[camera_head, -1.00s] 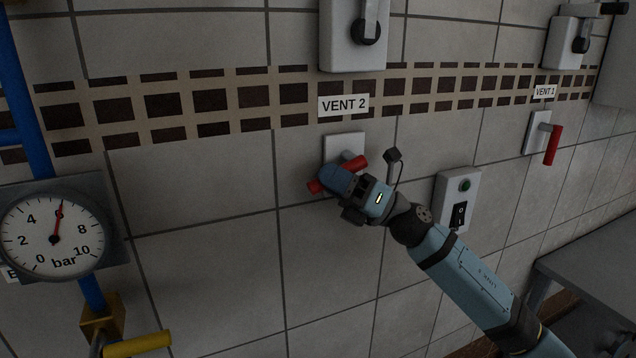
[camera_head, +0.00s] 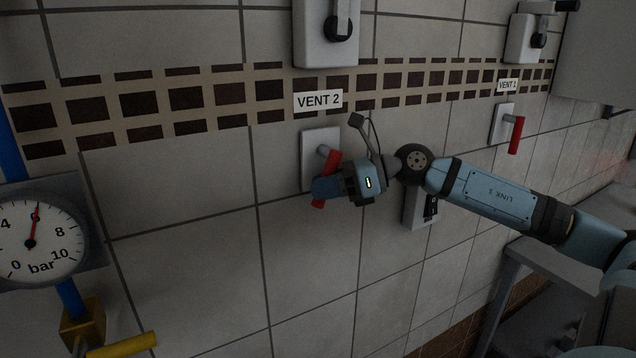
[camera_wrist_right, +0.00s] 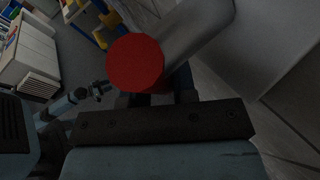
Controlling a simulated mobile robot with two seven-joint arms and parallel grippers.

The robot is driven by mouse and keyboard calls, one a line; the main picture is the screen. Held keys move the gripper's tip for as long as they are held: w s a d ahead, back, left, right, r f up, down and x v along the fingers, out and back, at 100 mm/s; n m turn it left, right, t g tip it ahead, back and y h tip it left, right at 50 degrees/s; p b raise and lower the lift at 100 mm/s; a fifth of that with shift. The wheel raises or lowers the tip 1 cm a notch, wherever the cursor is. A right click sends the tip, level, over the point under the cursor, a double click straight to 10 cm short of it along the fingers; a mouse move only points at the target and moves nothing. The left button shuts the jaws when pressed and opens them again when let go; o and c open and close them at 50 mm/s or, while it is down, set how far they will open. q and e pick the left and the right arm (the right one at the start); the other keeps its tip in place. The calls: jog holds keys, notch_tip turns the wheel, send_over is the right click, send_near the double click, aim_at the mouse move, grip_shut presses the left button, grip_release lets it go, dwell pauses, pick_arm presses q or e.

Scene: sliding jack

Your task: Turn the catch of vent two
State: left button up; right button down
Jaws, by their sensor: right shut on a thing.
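The catch of vent two is a red handle (camera_head: 331,163) on a grey stem, on a pale wall plate (camera_head: 309,160) below the VENT 2 sign (camera_head: 318,101). The handle stands steeply, its top leaning a little right. My right gripper (camera_head: 322,190) is shut on the red handle, covering its middle; the top and a bit of the bottom show. In the right wrist view the handle's round red end (camera_wrist_right: 135,63) and its grey stem (camera_wrist_right: 196,28) show close in front of the gripper.
A switch box (camera_head: 420,207) sits behind my right arm. VENT 1's red handle (camera_head: 516,135) hangs to the right. A pressure gauge (camera_head: 35,240) on a blue pipe and a yellow handle (camera_head: 122,345) are at left. A grey bench (camera_head: 560,258) is at right.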

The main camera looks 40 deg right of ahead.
jog(key=shift+s+d+f+n+g+h+b, duration=0.15)
jog(key=shift+d+n+g+h+b, duration=0.3)
jog(key=shift+h, duration=0.45)
pick_arm(q)
jog(key=shift+s+d+f+b, duration=0.2)
jog(key=shift+d+f+b, duration=0.2)
jog(key=shift+d+f, duration=0.4)
pick_arm(e)
jog(key=shift+d+n+g+h, duration=0.35)
jog(key=shift+d+g+h, duration=0.15)
jog(key=shift+h, duration=0.3)
pick_arm(q)
jog(key=shift+a+f, duration=0.1)
pick_arm(e)
jog(key=shift+d, duration=0.1)
pick_arm(q)
jog(key=shift+w+a, duration=0.1)
jog(key=shift+a, duration=0.05)
pick_arm(e)
jog(key=c, duration=0.9)
grip_release()
jog(key=shift+s, duration=0.1)
